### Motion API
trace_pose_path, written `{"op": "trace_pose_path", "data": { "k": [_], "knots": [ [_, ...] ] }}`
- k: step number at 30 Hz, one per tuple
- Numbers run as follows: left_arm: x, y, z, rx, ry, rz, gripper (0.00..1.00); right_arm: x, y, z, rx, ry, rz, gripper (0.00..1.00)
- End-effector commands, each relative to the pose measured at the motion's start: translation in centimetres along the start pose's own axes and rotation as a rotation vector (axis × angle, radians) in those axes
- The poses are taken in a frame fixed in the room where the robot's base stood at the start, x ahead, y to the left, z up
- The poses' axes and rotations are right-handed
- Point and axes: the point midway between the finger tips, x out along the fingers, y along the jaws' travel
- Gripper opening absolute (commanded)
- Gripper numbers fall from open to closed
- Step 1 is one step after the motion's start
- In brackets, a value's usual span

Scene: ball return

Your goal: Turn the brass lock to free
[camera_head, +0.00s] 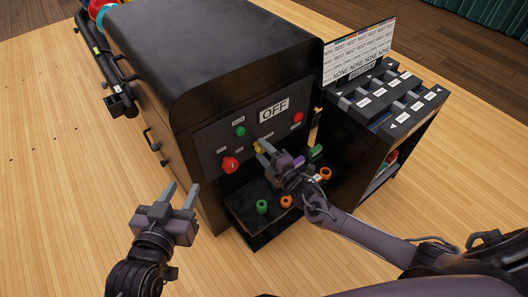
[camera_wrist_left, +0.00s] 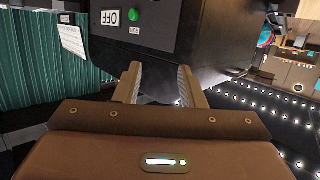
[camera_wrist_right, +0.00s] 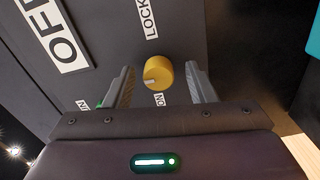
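The brass lock (camera_head: 259,147) is a round yellow knob on the front panel of the black machine. In the right wrist view the knob (camera_wrist_right: 158,75) has a pale mark at its left side, with a "LOCK" label above it and another label partly hidden below it. My right gripper (camera_head: 266,154) is open, with its fingers at the panel. In its wrist view the open fingers (camera_wrist_right: 160,90) stand on either side of the knob, with gaps to both. My left gripper (camera_head: 179,196) is open and empty, away from the panel at the left; its fingers also show in the left wrist view (camera_wrist_left: 160,85).
The panel carries a red knob (camera_head: 230,165), a green button (camera_head: 240,131), a red button (camera_head: 298,117) and an "OFF" sign (camera_head: 273,110). A black tray (camera_head: 247,219) with several colored pieces sits below. A black rack (camera_head: 345,135) stands at the right. Wooden floor is clear at left.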

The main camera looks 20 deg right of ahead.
Motion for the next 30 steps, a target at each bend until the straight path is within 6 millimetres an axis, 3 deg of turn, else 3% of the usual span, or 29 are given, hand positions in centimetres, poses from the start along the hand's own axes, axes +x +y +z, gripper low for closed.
{"op": "trace_pose_path", "data": {
  "k": [11,24,30],
  "knots": [
    [-0.1,0.0,0.5,-0.001,-0.028,0.000,0.36,-0.4,0.1,0.0,0.001,-0.001,0.002,0.51],
    [-3.2,0.9,10.3,-0.022,-0.478,0.016,0.36,-5.1,0.1,0.0,0.000,0.000,-0.001,0.51],
    [-5.2,1.3,13.4,-0.028,-0.638,0.026,0.36,-6.9,0.1,0.0,0.000,-0.001,0.000,0.51]
  ]
}}
